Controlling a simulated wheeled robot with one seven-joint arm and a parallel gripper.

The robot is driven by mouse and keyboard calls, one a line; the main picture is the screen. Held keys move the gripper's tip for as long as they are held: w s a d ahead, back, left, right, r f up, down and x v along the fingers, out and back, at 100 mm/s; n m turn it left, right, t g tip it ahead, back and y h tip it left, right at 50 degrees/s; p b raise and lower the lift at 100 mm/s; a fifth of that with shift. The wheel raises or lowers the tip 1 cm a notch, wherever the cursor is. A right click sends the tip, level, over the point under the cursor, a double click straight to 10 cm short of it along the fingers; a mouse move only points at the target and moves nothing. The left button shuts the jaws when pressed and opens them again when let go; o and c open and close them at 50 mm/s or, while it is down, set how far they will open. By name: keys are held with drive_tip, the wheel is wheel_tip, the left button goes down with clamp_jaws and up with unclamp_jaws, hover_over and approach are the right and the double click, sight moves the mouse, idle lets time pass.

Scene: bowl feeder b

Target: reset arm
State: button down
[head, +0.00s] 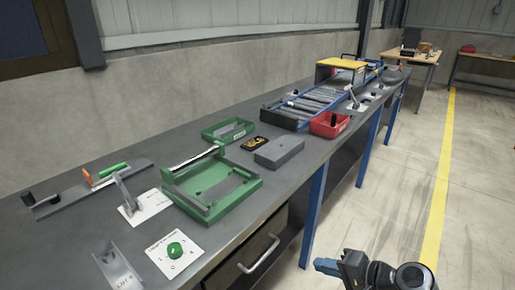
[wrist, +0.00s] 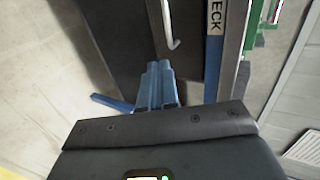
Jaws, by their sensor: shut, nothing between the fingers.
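My gripper (head: 326,266) is at the lower right of the head view, out over the floor in front of the workbench (head: 95,215). Its fingers point left toward the bench front and are apart from it. In the wrist view my gripper (wrist: 158,72) has its two blue fingers pressed together, with nothing between them. The wrist view is rotated and looks toward the bench's front and a drawer handle (wrist: 169,25).
The bench carries a green fixture (head: 212,207), a grey block (head: 279,151), a red bin (head: 330,125), a green tray (head: 228,130) and a roller conveyor (head: 305,105). A drawer handle (head: 259,256) sticks out in front. The floor (head: 400,190) at right is clear.

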drive_tip(key=s+d+f+n+t+h, duration=0.1)
drive_tip(key=s+f+h, duration=0.25)
drive_tip(key=s, duration=0.85)
drive_tip(key=s+d+f+n+t+h, duration=0.1)
drive_tip(key=s+f+h, duration=0.25)
drive_tip(key=s, duration=0.75)
drive_tip(key=s+r+n+t+h, duration=0.1)
drive_tip(key=s+r+n+t, duration=0.1)
drive_tip(key=s+r, duration=0.7)
drive_tip(key=s+a+r+n+t, duration=0.1)
drive_tip(key=s+r+n+t, duration=0.1)
drive_tip(key=s+r+n, duration=0.3)
drive_tip(key=s+r, duration=0.4)
drive_tip(key=r, duration=0.5)
drive_tip(key=shift+s+r+h, duration=0.2)
drive_tip(key=shift+s+h, duration=0.1)
drive_tip(key=shift+h, duration=0.1)
drive_tip(key=shift+a, duration=0.1)
